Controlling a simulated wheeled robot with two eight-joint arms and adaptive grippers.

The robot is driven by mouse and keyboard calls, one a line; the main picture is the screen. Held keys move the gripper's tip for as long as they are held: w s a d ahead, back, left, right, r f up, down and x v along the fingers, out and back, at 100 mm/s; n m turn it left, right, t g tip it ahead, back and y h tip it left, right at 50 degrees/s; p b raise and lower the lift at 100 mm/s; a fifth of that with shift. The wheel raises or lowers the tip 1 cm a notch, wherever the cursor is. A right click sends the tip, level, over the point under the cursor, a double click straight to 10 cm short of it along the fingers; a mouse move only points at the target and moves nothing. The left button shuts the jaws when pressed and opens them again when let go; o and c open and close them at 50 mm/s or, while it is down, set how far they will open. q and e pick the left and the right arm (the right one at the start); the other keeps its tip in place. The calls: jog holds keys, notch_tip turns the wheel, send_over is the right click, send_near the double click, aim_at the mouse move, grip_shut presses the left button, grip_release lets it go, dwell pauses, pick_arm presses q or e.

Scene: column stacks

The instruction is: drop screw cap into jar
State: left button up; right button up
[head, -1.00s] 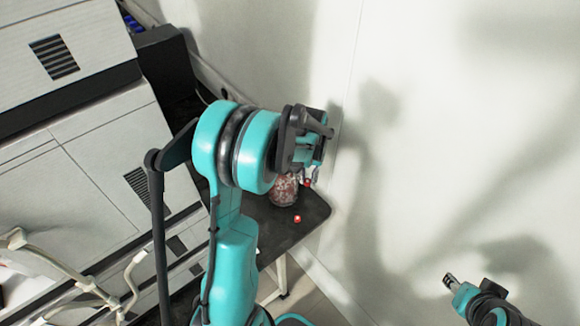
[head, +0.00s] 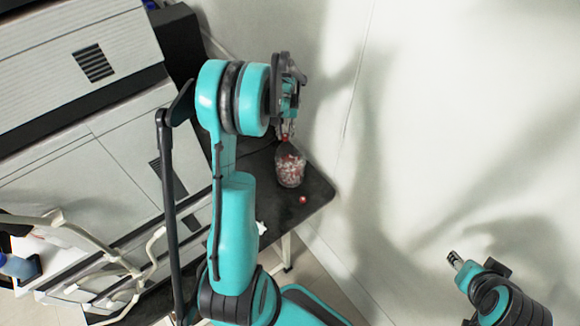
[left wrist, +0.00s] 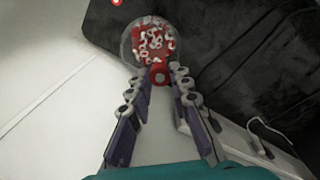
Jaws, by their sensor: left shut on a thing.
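The clear jar (head: 290,170), holding many red and white pieces, stands on the dark table. It also shows in the left wrist view (left wrist: 152,40), just beyond my fingertips. My left gripper (head: 286,134) is shut on a red screw cap (left wrist: 159,74), held between the fingertips. In the left wrist view the cap overlaps the jar's near edge; its height above the jar is hard to tell. Another red cap (head: 303,200) lies on the table beside the jar. My right gripper (head: 454,259) is empty, away from the table at the lower right; its jaw opening is too small to judge.
The dark table (head: 318,188) ends just right of the jar, with a white wall (head: 440,110) beyond. A large pale grey machine (head: 70,100) fills the left. White bent tubing (head: 95,245) stands at the lower left. The table around the loose cap is clear.

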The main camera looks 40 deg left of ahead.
pick_arm(q)
jog(key=shift+f, duration=0.75)
jog(key=o, duration=0.7)
jog(key=shift+o, duration=0.2)
jog(key=shift+r, duration=0.1)
notch_tip(320, 180, up, 12)
